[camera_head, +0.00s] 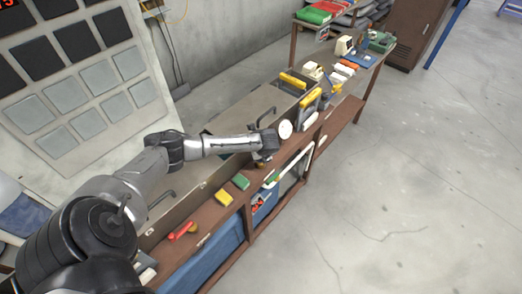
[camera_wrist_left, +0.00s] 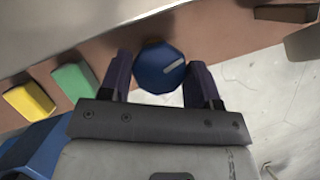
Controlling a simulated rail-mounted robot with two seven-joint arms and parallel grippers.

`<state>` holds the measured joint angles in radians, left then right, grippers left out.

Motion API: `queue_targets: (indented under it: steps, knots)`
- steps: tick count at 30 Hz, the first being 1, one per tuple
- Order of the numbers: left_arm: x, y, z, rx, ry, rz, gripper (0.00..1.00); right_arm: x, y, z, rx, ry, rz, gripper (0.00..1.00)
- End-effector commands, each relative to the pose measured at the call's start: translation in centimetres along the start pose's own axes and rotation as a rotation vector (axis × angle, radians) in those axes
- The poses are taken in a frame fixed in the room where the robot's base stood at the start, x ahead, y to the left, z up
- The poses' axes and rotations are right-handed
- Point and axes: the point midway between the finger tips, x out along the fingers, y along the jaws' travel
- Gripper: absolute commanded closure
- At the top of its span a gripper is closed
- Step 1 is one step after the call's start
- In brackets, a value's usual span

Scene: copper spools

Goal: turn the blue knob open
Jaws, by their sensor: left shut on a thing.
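The blue knob (camera_wrist_left: 155,72) is a faceted round cap with a pale pointer mark, in the upper middle of the left wrist view. It sits at the edge of a brown shelf. The pointer mark slants slightly up to the right. My left gripper (camera_wrist_left: 160,78) has one dark finger on each side of the knob and is shut on it. In the head view my left gripper (camera_head: 264,148) is over the brown bench, and the knob is hidden there behind the gripper. My right gripper is in neither view.
Green (camera_wrist_left: 75,80) and yellow (camera_wrist_left: 29,100) blocks lie left of the knob. In the head view a red tool (camera_head: 182,230) lies nearer on the brown bench (camera_head: 210,213). Open floor (camera_head: 400,180) lies to the right.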

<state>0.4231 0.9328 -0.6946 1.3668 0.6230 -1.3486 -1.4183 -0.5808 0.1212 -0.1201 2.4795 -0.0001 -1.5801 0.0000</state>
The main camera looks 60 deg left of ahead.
Motion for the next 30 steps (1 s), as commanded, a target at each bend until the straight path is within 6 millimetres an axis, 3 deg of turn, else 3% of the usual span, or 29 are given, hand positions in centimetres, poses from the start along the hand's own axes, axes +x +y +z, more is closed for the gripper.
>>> queue_targets:
  steps: [1,12,30]
  knots:
    - [-0.6,-0.1,0.2,-0.042,0.002,0.020,0.67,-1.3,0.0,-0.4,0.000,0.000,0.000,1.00]
    - [-0.4,-0.2,0.1,-0.368,0.001,0.155,0.67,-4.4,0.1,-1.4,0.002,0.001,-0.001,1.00]
    - [0.0,-0.3,0.2,-0.896,0.001,0.374,0.67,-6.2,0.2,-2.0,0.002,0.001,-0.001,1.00]
